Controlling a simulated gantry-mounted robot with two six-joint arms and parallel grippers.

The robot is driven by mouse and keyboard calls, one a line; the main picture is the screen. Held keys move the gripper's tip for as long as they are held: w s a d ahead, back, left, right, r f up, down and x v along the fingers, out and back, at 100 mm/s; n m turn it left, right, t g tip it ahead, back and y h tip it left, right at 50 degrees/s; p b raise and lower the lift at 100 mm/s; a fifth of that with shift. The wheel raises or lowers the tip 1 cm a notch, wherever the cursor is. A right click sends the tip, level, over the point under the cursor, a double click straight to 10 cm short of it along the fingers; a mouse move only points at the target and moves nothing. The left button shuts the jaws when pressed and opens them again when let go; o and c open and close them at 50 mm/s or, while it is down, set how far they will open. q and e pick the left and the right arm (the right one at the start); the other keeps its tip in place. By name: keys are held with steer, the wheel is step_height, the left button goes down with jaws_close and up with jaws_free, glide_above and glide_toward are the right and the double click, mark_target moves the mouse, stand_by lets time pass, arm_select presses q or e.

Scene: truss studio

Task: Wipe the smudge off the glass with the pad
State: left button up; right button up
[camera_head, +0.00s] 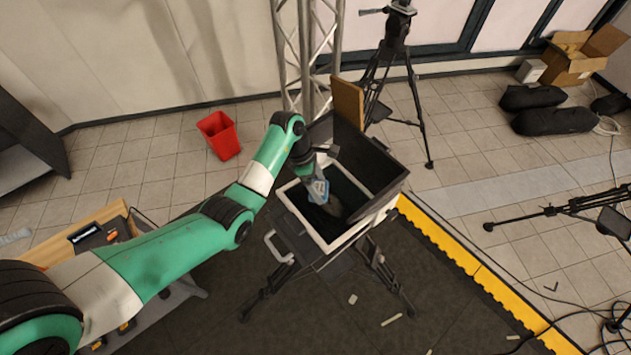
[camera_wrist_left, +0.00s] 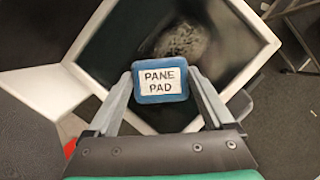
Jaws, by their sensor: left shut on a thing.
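My left gripper (camera_head: 318,180) is shut on the blue pad (camera_head: 318,191), above the dark glass. In the left wrist view the pad (camera_wrist_left: 161,80) carries a white label reading "PANE PAD" and sits between the two fingers (camera_wrist_left: 161,90). The dark glass (camera_wrist_left: 115,50) lies in a white frame (camera_wrist_left: 250,20). A greyish smudge (camera_wrist_left: 178,36) shows on the glass just beyond the pad. In the head view the smudge (camera_head: 333,207) is partly hidden by the pad. I cannot tell whether the pad touches the glass. My right gripper is not in view.
The white frame (camera_head: 377,213) sits on a stand with black legs (camera_head: 385,275), its dark raised lid (camera_head: 365,155) behind. A truss (camera_head: 290,50) and a tripod (camera_head: 395,60) stand behind. A red bin (camera_head: 219,136) is on the floor at left.

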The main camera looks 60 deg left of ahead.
mark_target(333, 207)
arm_select(q)
steer(key=shift+w+d+f, duration=0.1)
steer(key=shift+w+d, duration=0.1)
steer(key=shift+d, duration=1.35)
steer(key=shift+w+d+f, duration=0.1)
steer(key=shift+w+d, duration=0.1)
steer(key=shift+d, duration=1.35)
steer(key=shift+w+d+f, duration=0.1)
steer(key=shift+w+d, duration=0.1)
steer(key=shift+d, duration=1.35)
steer(key=shift+s+r, duration=0.1)
steer(key=shift+r, duration=0.05)
steer(key=shift+a, duration=0.1)
